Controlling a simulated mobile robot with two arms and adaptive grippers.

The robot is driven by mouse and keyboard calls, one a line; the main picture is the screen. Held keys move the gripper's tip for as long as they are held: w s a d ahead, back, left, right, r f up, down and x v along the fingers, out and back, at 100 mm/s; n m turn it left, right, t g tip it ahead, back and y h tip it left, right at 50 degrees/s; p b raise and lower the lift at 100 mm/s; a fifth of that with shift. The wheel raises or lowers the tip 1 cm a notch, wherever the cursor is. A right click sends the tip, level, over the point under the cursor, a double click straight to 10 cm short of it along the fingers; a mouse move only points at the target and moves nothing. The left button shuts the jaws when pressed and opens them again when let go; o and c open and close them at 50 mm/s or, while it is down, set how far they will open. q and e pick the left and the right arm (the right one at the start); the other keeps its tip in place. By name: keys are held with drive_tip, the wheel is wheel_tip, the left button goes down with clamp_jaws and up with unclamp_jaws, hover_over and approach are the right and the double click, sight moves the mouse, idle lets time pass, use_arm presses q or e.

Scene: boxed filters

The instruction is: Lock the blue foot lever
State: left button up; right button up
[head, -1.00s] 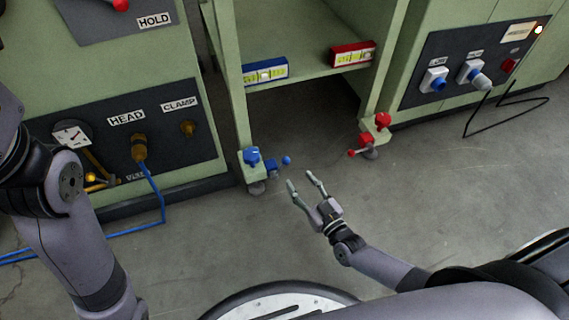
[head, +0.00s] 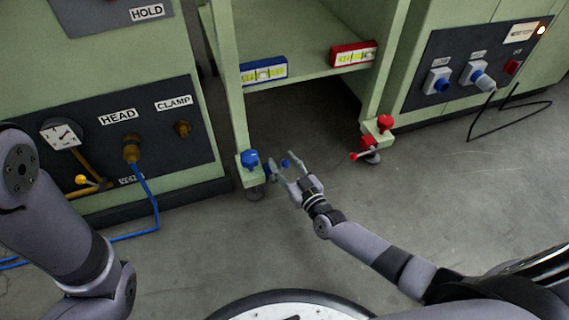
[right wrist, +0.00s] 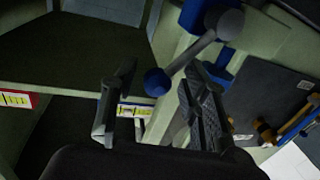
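The blue foot lever sits at the base of the left leg of the green stand, with its blue ball end (head: 285,162) pointing right. In the right wrist view the blue ball (right wrist: 157,81) and its grey rod lead up to a blue pivot body (right wrist: 222,62). My right gripper (head: 281,160) is open at the lever. In the right wrist view its fingers (right wrist: 158,95) stand apart on either side of the ball; I cannot tell whether either touches it. My left arm shows at the left of the head view, but its gripper is out of view.
A blue knob (head: 249,158) tops the same foot. A red lever (head: 361,154) and red knob (head: 385,122) are on the right leg. Blue and red levels (head: 264,70) (head: 352,54) sit on the shelf edge. A blue hose (head: 150,195) hangs left. Floor between the legs is clear.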

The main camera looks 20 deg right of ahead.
clamp_jaws()
idle(0.6)
